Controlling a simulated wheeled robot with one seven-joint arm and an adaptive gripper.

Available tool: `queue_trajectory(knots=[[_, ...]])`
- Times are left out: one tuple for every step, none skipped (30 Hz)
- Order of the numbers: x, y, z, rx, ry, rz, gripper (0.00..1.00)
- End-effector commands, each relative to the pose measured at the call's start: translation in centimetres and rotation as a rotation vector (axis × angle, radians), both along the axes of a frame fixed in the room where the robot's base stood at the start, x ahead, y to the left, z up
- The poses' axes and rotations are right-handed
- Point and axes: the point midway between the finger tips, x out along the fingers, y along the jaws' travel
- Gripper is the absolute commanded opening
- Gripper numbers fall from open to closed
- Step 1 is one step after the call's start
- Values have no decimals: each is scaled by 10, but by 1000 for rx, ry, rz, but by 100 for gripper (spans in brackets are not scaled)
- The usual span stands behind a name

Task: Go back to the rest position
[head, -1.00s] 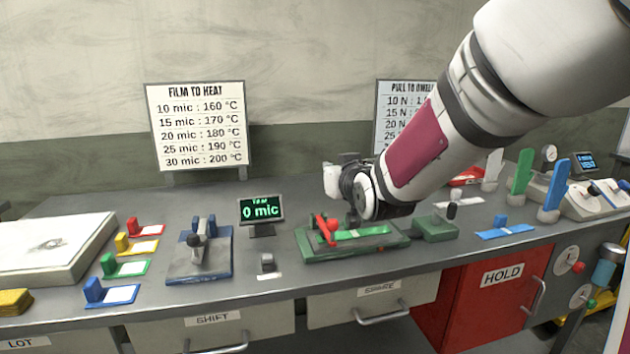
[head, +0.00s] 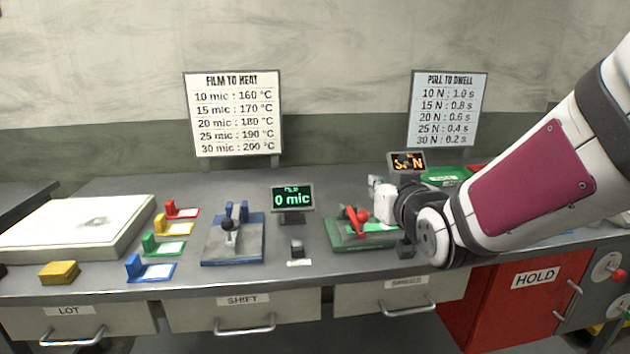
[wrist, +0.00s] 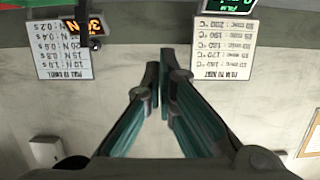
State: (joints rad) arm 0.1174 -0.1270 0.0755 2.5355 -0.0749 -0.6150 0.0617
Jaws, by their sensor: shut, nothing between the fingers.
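My gripper (wrist: 160,60) is shut and empty in the wrist view, its two dark green fingers close together in front of the bare wall. In the head view my arm reaches in from the right, and its wrist stands over the right part of the bench, in front of the green fixture (head: 345,238). The fingers cannot be made out there. No object hangs from my gripper.
The green fixture with its red lever (head: 357,215) is partly hidden by my wrist. A blue fixture (head: 232,252), a 0 mic display (head: 292,198) and several coloured holders stand to the left. A red HOLD cabinet (head: 500,310) is below.

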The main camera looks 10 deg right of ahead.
Motion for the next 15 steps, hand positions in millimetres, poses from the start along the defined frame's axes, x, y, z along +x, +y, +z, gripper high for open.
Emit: queue_trajectory(knots=[[0,0,0,0,0,0,0],[0,0,0,0,0,0,0],[0,0,0,0,0,0,0],[0,0,0,0,0,0,0],[0,0,0,0,0,0,0],[0,0,1,0,1,0,0],[-1,0,1,-1,4,0,0],[-3,0,3,-1,9,-1,0],[-6,0,5,-4,23,-2,0],[-10,0,7,-5,38,-4,0],[-14,0,9,-7,57,-5,0],[-23,0,12,-11,89,-8,0],[-30,-1,14,-13,118,-10,0],[-39,-1,17,-15,150,-14,0],[-52,-1,20,-18,197,-17,0]])
